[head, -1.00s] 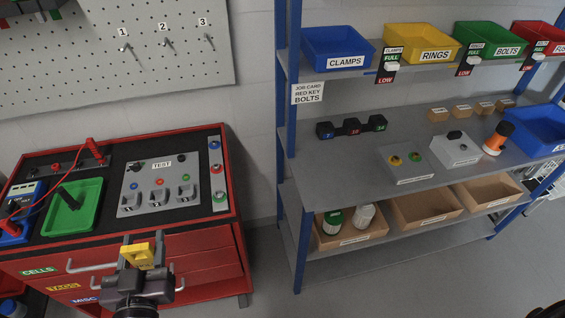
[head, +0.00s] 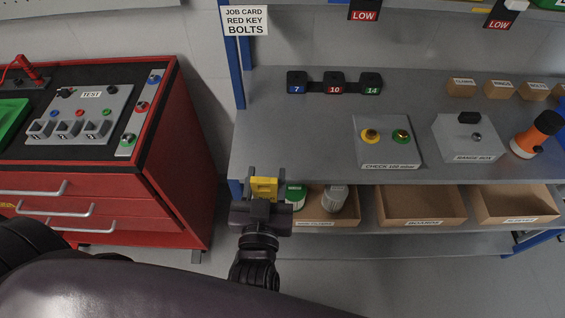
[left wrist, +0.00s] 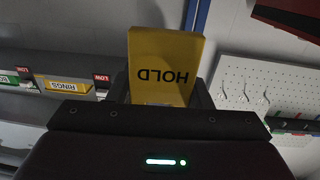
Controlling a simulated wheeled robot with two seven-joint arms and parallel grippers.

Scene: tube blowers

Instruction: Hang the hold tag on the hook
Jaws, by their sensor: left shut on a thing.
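The yellow hold tag (head: 264,188) is between the fingers of my left gripper (head: 265,184), which is shut on it. It also shows in the left wrist view (left wrist: 164,68), where the word HOLD appears upside down. In the head view the left gripper is in front of the shelf unit's lower bins. The numbered hooks are not in the head view now; in the left wrist view the white pegboard (left wrist: 255,90) is at the right, its hooks too small to tell apart. My right gripper is not in view.
The red tool cabinet (head: 185,165) stands left, its drawer handles sticking out. The grey shelf (head: 300,140) holds a check box (head: 388,145), a range box (head: 467,140) and an orange torch (head: 528,140). Cardboard bins (head: 420,207) sit below. Floor shows between cabinet and shelf.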

